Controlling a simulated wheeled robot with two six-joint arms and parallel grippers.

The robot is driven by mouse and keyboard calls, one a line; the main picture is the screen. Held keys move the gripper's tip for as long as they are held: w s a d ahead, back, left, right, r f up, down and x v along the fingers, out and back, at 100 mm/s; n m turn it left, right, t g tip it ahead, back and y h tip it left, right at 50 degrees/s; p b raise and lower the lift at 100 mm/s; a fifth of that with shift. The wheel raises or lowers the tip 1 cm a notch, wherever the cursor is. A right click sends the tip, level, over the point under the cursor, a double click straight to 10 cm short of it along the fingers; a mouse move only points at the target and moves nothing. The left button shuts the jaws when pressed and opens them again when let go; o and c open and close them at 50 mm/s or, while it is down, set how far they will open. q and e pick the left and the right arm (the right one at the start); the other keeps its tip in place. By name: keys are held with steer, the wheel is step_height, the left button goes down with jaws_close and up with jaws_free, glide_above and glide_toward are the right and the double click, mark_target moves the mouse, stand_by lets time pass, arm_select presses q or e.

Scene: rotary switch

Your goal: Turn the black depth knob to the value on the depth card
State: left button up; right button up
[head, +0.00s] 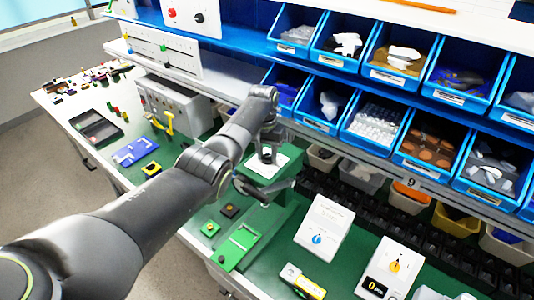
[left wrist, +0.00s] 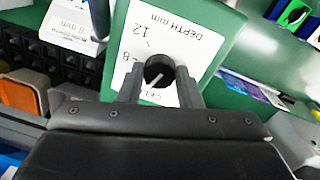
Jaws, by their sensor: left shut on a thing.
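The black depth knob (left wrist: 158,72) sits on a white dial plate (left wrist: 165,35) on a green panel in the left wrist view. The plate shows upside-down print reading "DEPTH mm", "12" and "8". A light pointer line crosses the knob; the exact value it marks is unclear. My left gripper (left wrist: 160,82) is shut on the knob, one finger on each side. A white card (left wrist: 72,18) at the wrist view's upper left appears to read "8 mm". My right gripper is not seen.
Blue bins (head: 408,60) on shelves stand behind the bench. Two white panels with a blue knob (head: 317,239) and an orange knob (head: 395,266) stand to the right. A green block (head: 238,248) is in front. A grey box (head: 172,105) stands at left.

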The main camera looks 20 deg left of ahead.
arm_select(q)
steer(key=m, duration=0.3)
steer(key=shift+w+m, duration=0.1)
steer(key=shift+m, duration=0.2)
steer(key=m, duration=0.3)
steer(key=shift+m, duration=0.3)
steer(key=m+b, duration=0.1)
steer(key=m, duration=0.5)
steer(key=shift+m+g, duration=0.3)
steer(key=o, duration=1)
steer(key=shift+w+d, duration=0.1)
steer(key=shift+c, duration=0.2)
steer(key=shift+r, duration=0.1)
step_height(320, 180, up, 17)
steer(key=b, duration=0.5)
steer(key=shift+w+b, duration=0.3)
steer(key=shift+w, duration=0.15)
